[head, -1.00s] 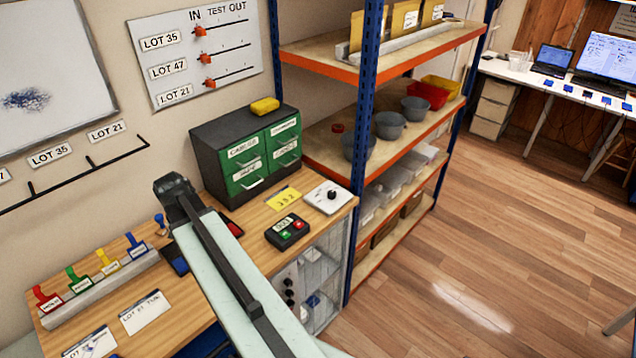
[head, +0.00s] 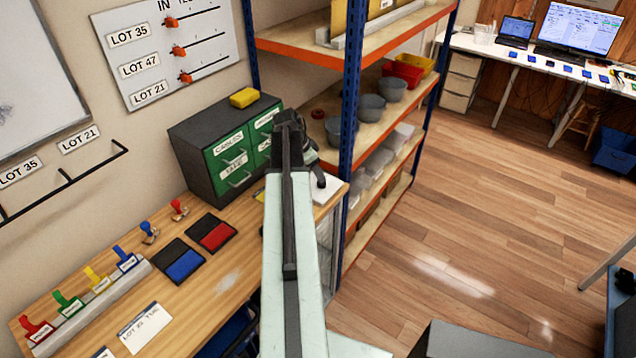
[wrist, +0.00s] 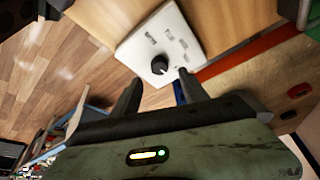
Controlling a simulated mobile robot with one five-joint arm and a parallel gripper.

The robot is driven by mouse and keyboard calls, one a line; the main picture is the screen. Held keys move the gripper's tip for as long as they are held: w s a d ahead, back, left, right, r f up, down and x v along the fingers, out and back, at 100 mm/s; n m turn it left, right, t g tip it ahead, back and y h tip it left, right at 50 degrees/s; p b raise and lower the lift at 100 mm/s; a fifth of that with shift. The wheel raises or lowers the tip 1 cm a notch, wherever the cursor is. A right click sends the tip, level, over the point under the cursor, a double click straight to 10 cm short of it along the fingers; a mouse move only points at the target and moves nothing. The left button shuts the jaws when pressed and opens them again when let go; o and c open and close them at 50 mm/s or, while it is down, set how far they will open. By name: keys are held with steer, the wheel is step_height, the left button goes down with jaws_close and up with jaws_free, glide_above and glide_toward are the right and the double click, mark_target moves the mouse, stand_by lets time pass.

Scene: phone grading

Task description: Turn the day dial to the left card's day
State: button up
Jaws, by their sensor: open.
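The day dial is a white square plate with a round black knob (wrist: 159,64) and small markings too blurred to read. In the head view only a corner of its white plate (head: 328,189) shows at the bench's right end; my arm hides the rest. My gripper (wrist: 160,92) is open, with its fingers apart just short of the knob and nothing between them. In the head view my gripper (head: 314,172) is over the dial. One white lot card (head: 145,327) lies at the front of the bench; its small print seems to end in TUE. Another card (head: 103,353) is mostly cut off by the bottom edge.
A dark cabinet with green drawers (head: 232,163) stands behind the dial. A blue shelf post (head: 349,130) is close on the right.

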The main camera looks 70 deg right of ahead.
steer(key=b+x, duration=0.4)
steer(key=x, duration=0.1)
steer(key=shift+f, duration=0.25)
steer(key=shift+r, duration=0.15)
steer(key=shift+d, duration=0.1)
jaws_close()
steer(key=shift+s, duration=0.1)
